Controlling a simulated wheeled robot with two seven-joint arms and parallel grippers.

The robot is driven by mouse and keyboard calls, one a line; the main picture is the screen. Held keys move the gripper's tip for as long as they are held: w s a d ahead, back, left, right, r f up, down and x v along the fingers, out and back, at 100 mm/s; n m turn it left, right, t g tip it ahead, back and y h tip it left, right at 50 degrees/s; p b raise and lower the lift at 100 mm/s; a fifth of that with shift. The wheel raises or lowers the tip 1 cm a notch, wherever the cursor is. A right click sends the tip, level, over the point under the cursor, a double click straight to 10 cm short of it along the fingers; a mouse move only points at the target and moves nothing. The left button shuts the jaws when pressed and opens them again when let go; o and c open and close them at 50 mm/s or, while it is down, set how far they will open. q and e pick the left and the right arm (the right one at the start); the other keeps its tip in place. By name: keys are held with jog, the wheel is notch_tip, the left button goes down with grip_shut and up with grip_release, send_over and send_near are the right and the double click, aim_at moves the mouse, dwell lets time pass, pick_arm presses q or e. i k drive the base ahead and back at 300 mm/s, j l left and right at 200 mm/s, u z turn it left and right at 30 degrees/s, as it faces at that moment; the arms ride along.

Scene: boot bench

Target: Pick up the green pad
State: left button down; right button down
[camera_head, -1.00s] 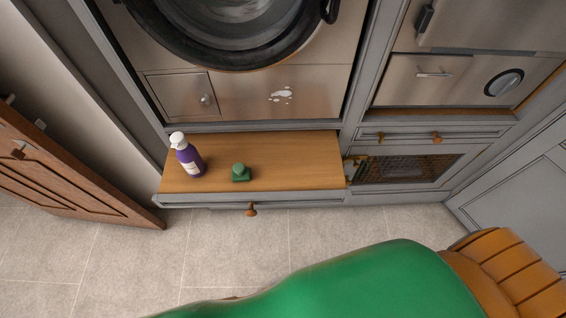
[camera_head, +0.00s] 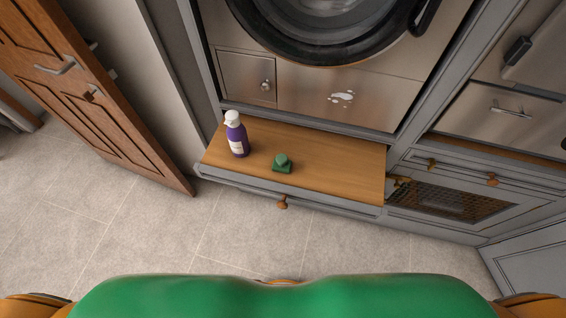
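The green pad (camera_head: 282,164) is a small dark green block with a rounded raised top. It sits on the wooden bench top (camera_head: 335,172), near its front edge. A purple spray bottle (camera_head: 238,138) with a white cap stands upright to the left of the pad, a short gap away. Neither of my grippers shows in the head view; only my green body and parts of my shoulders fill the bottom edge.
A wooden door (camera_head: 110,110) stands open at left. Grey cabinets with a mesh panel (camera_head: 450,203) are at right. The tiled floor (camera_head: 180,235) before the bench is clear.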

aim_at(281, 164)
jog(key=i+j+z, duration=0.15)
jog(key=j+z, duration=0.7)
jog(key=j, duration=0.15)
jog(key=j+z, duration=0.4)
jog(key=j, duration=0.15)
jog(key=k+j+z, duration=0.1)
jog(key=j+z, duration=0.35)
